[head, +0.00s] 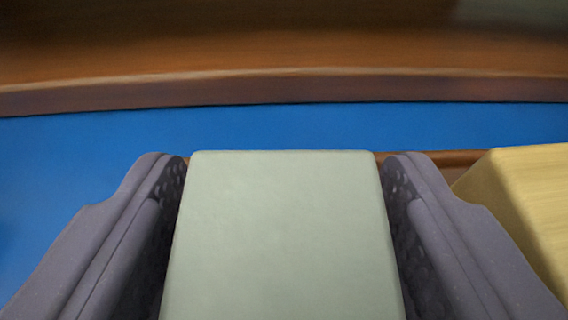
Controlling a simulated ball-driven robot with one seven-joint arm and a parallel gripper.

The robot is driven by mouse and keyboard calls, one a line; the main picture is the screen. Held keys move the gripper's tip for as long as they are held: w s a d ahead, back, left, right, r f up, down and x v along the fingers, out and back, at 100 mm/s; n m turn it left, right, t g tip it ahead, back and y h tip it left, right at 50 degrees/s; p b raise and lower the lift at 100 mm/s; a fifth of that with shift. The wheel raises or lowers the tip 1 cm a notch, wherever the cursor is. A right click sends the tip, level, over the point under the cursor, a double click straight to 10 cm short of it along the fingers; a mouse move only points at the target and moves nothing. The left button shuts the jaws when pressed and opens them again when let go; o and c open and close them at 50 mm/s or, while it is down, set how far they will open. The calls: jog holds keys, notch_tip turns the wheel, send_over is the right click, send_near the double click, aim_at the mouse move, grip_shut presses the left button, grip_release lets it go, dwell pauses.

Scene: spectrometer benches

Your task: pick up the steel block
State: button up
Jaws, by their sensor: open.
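A pale grey-green block (282,230), which looks like the steel block, fills the lower middle of the head view. Its lower end runs out of the picture. My gripper (284,170) is open, with one dark grey finger on each side of the block. The left finger stands close to the block's left side and the right finger close to its right side. I cannot tell whether either finger touches it.
A light yellow wooden block (525,190) stands just right of my right finger. A blue surface (300,128) stretches behind the block and is clear on the left. A brown wooden edge (280,88) runs across the back.

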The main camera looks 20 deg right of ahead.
jog(key=c, duration=0.8)
jog(key=shift+r, duration=0.15)
